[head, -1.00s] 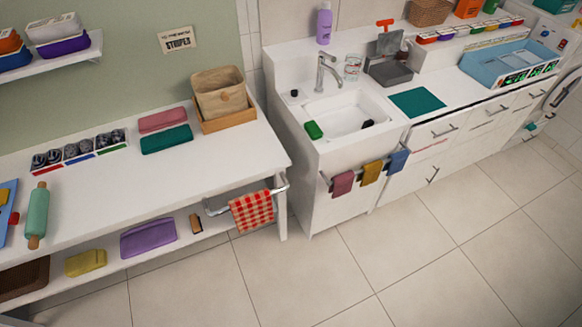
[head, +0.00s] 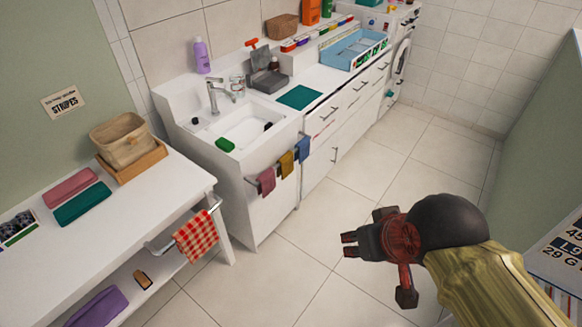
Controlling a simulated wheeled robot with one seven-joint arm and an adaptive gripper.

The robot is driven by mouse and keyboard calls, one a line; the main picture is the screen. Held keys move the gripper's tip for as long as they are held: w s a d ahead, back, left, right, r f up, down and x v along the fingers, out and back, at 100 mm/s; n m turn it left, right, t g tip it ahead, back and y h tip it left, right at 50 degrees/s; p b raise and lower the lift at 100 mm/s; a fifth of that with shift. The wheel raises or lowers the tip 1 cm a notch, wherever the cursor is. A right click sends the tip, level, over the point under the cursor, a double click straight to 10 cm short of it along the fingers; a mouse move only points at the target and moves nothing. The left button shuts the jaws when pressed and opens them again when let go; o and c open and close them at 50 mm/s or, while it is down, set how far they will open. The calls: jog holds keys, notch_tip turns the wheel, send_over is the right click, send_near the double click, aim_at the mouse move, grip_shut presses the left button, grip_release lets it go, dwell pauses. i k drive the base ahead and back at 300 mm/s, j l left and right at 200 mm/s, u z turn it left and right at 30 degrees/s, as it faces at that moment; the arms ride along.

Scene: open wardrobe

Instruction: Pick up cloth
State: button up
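Several cloths are in the head view. A red-and-white checked cloth (head: 196,235) hangs over the metal rail at the end of the white table. A dark pink cloth (head: 266,181), a mustard cloth (head: 286,164) and a blue cloth (head: 303,149) hang on the sink cabinet's rail. Folded pink (head: 70,187) and teal (head: 82,204) cloths lie on the table. A purple folded cloth (head: 98,307) lies on the lower shelf. My gripper (head: 350,244) is over the floor at right, apart from all the cloths. Its opening is unclear, and no cloth shows in it.
The white table (head: 160,205) bears a basket (head: 122,142) in a wooden tray. The sink (head: 243,128) holds a dark item, with a green sponge (head: 225,145) on its edge. A pale green panel (head: 540,130) stands at right. The tiled floor (head: 300,285) between is clear.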

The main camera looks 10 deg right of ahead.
aim_at(286, 161)
jog(key=k+j+z, duration=0.15)
jog(key=z, duration=0.25)
jog(key=k+j+z, duration=0.1)
jog(key=z, duration=0.25)
jog(key=k+z, duration=0.5)
jog(key=z, duration=0.3)
jog(key=k+l+z, duration=0.15)
jog(key=l+z, duration=1.2)
jog(key=z, duration=0.15)
jog(key=u, duration=3.05)
jog(key=i+j, duration=0.35)
jog(key=i, duration=0.15)
jog(key=i+j, duration=0.4)
jog(key=i+l, duration=0.1)
jog(key=i, duration=0.35)
jog(key=i+l+u, duration=0.1)
jog(key=i, duration=0.4)
jog(key=i+l, duration=0.2)
jog(key=i, duration=0.25)
jog(key=i+l+u, duration=0.15)
jog(key=i, duration=0.3)
